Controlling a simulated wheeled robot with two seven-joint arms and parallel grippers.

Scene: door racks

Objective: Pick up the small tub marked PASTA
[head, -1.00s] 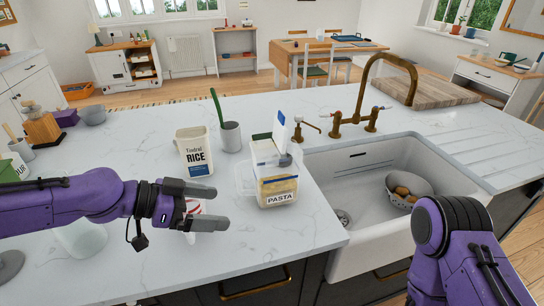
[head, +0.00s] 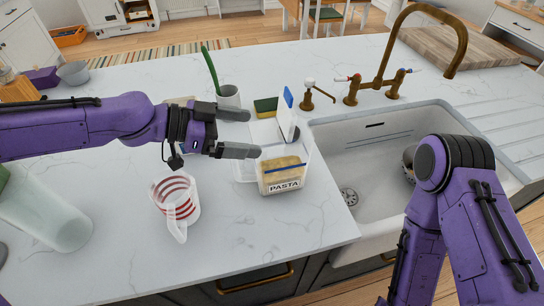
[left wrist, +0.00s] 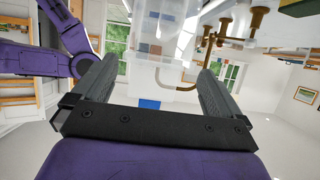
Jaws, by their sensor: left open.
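The small tub marked PASTA (head: 284,186) stands on the white counter left of the sink. It is clear, with yellowish contents and a white label facing the front. My left gripper (head: 247,132) is open and empty, its fingertips just behind and left of the tub in the head view; I cannot tell its exact height. In the left wrist view, which looks upside down, the open left gripper (left wrist: 155,82) has pale, translucent shapes beyond its fingers. My right arm enters at the right of the head view, but its gripper is out of frame.
A measuring jug (head: 177,200) with red marks stands left of the tub. A grey cup (head: 229,97) with a green-handled brush, a sponge (head: 265,106) and a white upright item with a blue top (head: 287,112) stand behind. The sink (head: 375,150) is to the right. The front counter is clear.

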